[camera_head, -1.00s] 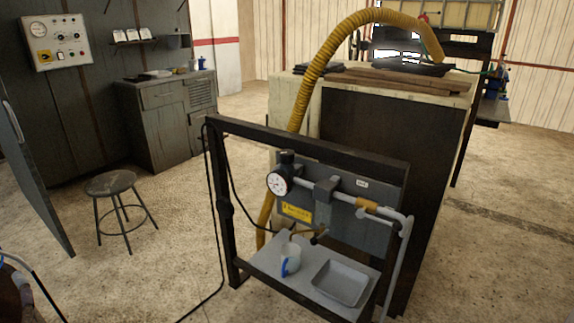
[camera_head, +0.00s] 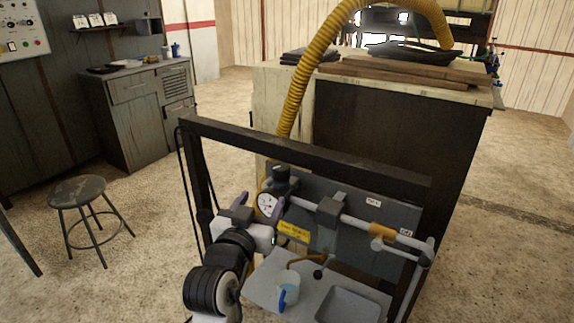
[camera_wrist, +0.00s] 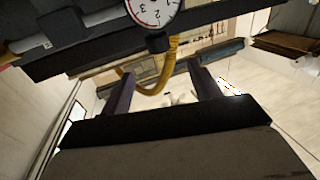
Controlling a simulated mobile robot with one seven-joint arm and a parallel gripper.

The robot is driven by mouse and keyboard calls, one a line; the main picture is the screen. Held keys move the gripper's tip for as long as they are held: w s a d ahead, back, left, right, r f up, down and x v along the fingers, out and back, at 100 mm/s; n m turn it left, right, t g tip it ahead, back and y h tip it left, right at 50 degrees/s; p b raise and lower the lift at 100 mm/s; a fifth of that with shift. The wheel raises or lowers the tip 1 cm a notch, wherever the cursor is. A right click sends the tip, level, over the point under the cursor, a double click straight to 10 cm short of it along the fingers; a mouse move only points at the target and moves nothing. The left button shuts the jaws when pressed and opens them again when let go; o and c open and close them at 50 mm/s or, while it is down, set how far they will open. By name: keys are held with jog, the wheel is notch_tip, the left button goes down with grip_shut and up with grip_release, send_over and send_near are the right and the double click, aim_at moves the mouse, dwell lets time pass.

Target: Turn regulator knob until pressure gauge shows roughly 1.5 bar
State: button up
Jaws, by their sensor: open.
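The regulator knob (camera_head: 282,174) is a dark cylinder standing above the pressure gauge (camera_head: 267,203) on the rack's pipe. The gauge has a white round face, partly behind my gripper in the head view; it also shows cut off at the top of the wrist view (camera_wrist: 153,10). Its needle is too small to read for certain. My gripper (camera_head: 260,201) is open, its purple fingers apart in front of and just below the gauge. In the wrist view my gripper (camera_wrist: 160,85) has nothing held between its fingers.
A dark rack frame (camera_head: 300,150) surrounds the grey panel (camera_head: 355,225). The pipe (camera_head: 360,225) runs right from the gauge. A stool (camera_head: 78,192) stands left on open floor.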

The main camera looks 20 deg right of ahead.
aim_at(278, 176)
jog(key=p+x, duration=0.3)
jog(key=x, duration=1)
jog(key=shift+w+d, duration=0.15)
jog(key=shift+d, duration=0.25)
jog(key=c, duration=1)
jog(key=shift+o, duration=0.2)
